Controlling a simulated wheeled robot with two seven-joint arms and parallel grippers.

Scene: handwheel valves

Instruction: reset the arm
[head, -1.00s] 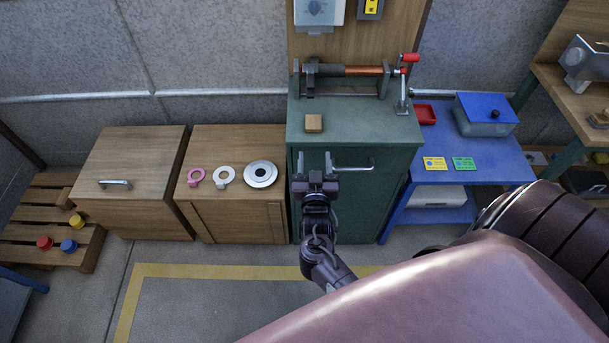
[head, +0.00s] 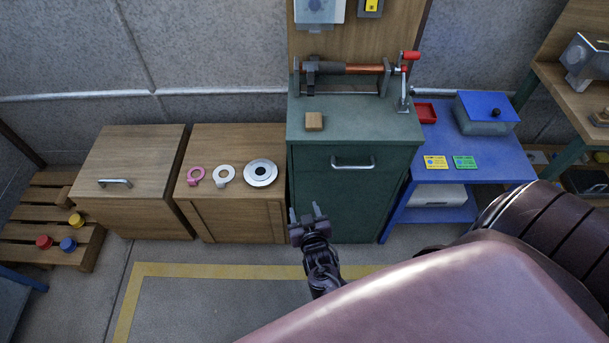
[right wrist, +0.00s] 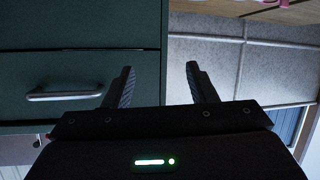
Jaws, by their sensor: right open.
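My right gripper (head: 305,214) is open and empty in the head view. It is low in front of the green cabinet (head: 395,200), near its left edge and apart from it. In the right wrist view its two fingers (right wrist: 161,88) stand wide apart with nothing between them. The green cabinet's drawer handle (right wrist: 65,92) shows left of the fingers there, and the drawer looks shut. My left gripper is not in view.
A wooden block (head: 314,122) and a red-handled crank mechanism (head: 350,70) are on the green cabinet. To the left, a wooden cabinet (head: 240,222) bears a pink ring (head: 195,175), a white ring (head: 224,174) and a round disc (head: 260,172). A blue table (head: 480,175) stands right.

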